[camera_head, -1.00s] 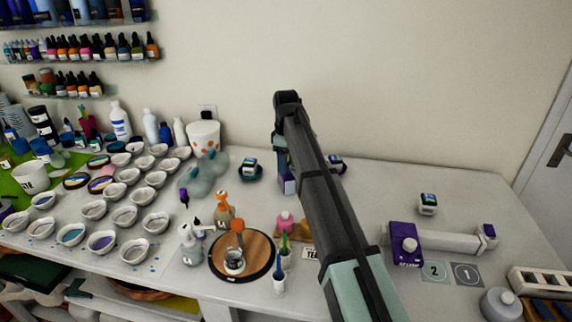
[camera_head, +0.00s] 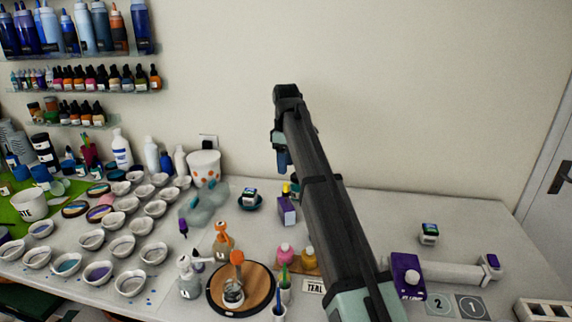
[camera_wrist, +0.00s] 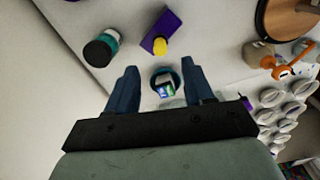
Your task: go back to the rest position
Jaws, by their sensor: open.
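My gripper (camera_wrist: 162,84) shows two blue fingers spread apart in the wrist view, with nothing held between them. In the head view only a blue finger (camera_head: 282,160) shows below the dark end of my arm, raised in front of the wall above the bench. Beyond the fingers in the wrist view, a small block with a coloured label (camera_wrist: 165,87) sits on a round teal dish (camera_wrist: 154,75). A purple bottle with a yellow cap (camera_wrist: 160,34) is beside it. The same purple bottle stands below my gripper in the head view (camera_head: 287,210).
Several white cups (camera_head: 122,247) fill the bench's left part. A round wooden board (camera_head: 262,284) with a small pot stands near the front. A purple device (camera_head: 407,275) is at the right. The wall (camera_head: 400,90) behind is bare; shelves of bottles (camera_head: 80,80) hang at the left.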

